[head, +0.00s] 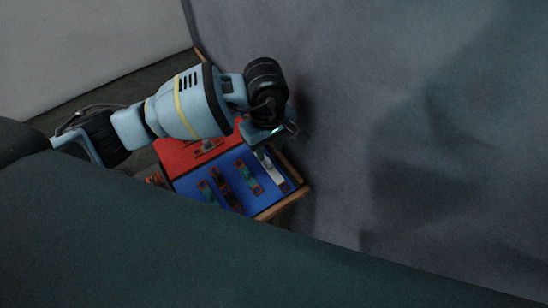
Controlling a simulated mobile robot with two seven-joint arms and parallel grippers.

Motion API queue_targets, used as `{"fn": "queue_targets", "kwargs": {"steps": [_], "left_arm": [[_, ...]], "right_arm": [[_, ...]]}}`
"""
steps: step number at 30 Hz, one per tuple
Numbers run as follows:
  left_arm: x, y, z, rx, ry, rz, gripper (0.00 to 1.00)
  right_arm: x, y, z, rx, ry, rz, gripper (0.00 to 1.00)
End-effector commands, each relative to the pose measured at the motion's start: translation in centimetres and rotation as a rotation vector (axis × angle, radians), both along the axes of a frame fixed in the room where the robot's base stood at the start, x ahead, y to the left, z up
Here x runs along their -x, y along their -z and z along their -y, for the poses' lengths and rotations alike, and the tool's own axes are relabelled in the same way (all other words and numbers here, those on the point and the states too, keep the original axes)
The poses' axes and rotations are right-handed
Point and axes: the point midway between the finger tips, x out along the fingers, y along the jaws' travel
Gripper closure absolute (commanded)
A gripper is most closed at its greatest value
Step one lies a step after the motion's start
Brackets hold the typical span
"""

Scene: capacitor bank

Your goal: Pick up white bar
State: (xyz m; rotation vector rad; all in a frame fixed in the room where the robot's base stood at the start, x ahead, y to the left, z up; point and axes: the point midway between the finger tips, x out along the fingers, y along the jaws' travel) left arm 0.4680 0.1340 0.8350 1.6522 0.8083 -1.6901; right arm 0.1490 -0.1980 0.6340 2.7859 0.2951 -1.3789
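The white bar (272,172) lies on the blue mat near the right side of the board, and its upper end is hidden under my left gripper (262,148). My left arm reaches in from the left, and the gripper points down just above the bar's upper end. The fingertips are small and partly hidden, so I cannot tell whether they are open, shut or touching the bar. My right gripper is not in view.
Several bars with orange ends, including a green one (247,177) and a dark one (226,189), lie left of the white bar on the blue mat (262,199). A red mat (176,158) adjoins it. A wooden rim (283,203) edges the board. A grey wall (420,120) stands close at right.

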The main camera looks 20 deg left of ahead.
Motion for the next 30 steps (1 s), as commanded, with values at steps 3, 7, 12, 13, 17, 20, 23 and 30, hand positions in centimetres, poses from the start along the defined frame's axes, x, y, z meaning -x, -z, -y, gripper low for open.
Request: {"fn": "queue_targets", "kwargs": {"steps": [3,7,12,13,17,20,23,30], "left_arm": [[-0.4,-0.2,-0.6,-0.028,0.007,0.013,0.65],[-0.3,0.0,-0.5,-0.026,0.006,0.012,0.65],[-0.3,1.5,-0.4,-0.022,0.004,0.009,0.65],[-0.3,1.8,-0.4,-0.023,0.004,0.009,0.65],[-0.3,2.5,-0.4,-0.022,0.005,0.011,0.65],[-0.3,2.6,-0.3,-0.021,0.005,0.01,0.65],[-0.2,3.6,-0.2,-0.022,0.004,0.008,0.65],[-0.2,6.9,0.1,-0.02,0.002,0.008,0.65]], "right_arm": [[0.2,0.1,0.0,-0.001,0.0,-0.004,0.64],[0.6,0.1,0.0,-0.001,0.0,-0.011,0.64],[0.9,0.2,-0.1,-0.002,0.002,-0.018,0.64],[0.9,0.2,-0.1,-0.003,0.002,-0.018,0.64],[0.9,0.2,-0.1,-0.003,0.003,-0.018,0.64],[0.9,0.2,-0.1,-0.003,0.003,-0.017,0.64],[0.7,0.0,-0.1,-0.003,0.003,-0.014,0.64],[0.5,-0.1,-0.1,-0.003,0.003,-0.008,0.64]]}}
